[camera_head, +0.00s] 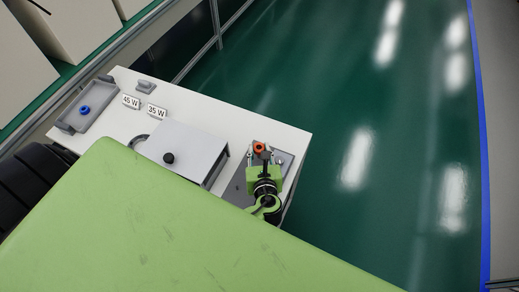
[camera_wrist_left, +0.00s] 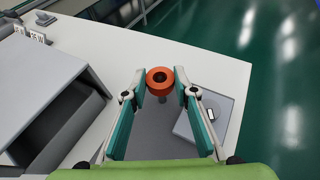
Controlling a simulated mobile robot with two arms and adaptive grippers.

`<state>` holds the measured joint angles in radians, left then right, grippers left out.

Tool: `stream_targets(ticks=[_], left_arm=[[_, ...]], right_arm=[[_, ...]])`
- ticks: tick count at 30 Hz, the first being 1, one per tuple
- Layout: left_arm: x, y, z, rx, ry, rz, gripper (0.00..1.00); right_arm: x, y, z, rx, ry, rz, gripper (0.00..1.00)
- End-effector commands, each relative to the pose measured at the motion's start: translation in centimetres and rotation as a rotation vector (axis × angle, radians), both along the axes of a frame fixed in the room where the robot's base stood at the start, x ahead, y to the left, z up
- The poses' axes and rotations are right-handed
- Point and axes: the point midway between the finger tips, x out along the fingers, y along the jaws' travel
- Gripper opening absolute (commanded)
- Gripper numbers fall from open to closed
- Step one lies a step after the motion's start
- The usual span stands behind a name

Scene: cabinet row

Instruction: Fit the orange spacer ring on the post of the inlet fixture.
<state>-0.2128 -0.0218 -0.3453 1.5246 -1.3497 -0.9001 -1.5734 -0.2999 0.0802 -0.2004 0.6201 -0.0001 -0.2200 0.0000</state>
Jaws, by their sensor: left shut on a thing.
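The orange spacer ring (camera_head: 259,147) is between the fingertips of my left gripper (camera_head: 261,152), at the right end of the white table. In the left wrist view, the ring (camera_wrist_left: 159,82) sits between the tips of my left gripper (camera_wrist_left: 160,78), which is shut on it. My right gripper is not in view.
A grey open-fronted box (camera_head: 188,148) with a black knob stands left of the fixture. A grey tray (camera_head: 72,123) holds a blue ring (camera_head: 84,110). Labels 45 W (camera_head: 131,101) and 35 W (camera_head: 157,112) stand behind. The table's right edge is close to the fixture.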

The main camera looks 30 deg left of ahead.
Motion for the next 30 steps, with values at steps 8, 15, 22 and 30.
stream_targets(ticks=[8,15,22,30], left_arm=[[0.0,0.0,-0.8,0.000,0.000,0.000,0.15],[0.0,0.0,-1.4,0.000,0.000,0.000,0.15],[0.0,0.0,-2.0,0.000,0.000,0.000,0.15],[0.0,0.0,-2.7,0.000,0.000,0.000,0.15]], right_arm=[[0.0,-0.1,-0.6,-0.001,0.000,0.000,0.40],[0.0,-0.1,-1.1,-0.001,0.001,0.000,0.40],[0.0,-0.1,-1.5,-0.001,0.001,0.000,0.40],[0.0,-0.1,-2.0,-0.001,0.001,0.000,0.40]])
